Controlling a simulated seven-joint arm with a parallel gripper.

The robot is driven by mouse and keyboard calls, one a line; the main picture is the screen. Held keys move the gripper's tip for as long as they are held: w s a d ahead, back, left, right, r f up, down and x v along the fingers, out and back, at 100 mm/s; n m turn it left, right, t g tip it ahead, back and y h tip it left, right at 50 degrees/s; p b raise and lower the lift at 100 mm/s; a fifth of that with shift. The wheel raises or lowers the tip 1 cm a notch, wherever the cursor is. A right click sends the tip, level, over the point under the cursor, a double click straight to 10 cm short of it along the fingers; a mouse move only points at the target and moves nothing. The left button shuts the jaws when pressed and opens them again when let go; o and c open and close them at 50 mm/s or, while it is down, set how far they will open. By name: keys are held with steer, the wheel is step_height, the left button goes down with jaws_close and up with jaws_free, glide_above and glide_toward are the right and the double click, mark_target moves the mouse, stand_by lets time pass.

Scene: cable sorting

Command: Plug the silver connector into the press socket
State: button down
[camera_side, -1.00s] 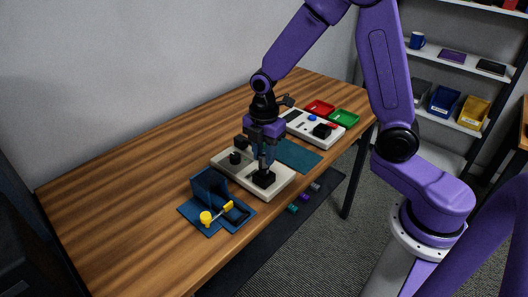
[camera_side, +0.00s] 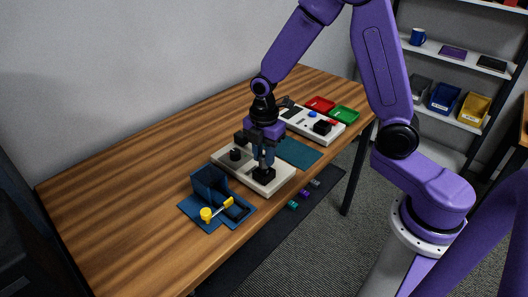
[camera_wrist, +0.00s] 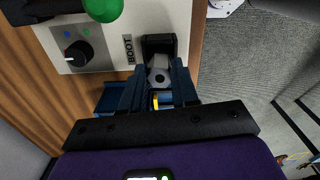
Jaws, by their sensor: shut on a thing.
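My gripper (camera_side: 265,165) (camera_wrist: 158,98) points down over the near cream panel (camera_side: 225,165). Its blue fingers are shut on a silver connector (camera_wrist: 160,76), seen end-on in the wrist view. The connector is right at a black socket (camera_wrist: 158,44) beside a label reading BOOT. The same black socket shows under my fingertips in the side view (camera_side: 264,175). The fingers hide part of the contact, so I cannot tell how far the connector is in. I see no label naming a press socket.
A black knob (camera_wrist: 78,54) is on the panel. A second panel (camera_side: 296,120), red tray (camera_side: 320,104) and green tray (camera_side: 345,114) are behind. The left table is clear.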

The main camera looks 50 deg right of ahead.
steer(key=shift+f, duration=0.75)
stand_by(0.3)
steer(key=shift+c, duration=1.5)
jaws_free()
steer(key=shift+r, duration=0.1)
steer(key=shift+r, duration=3.45)
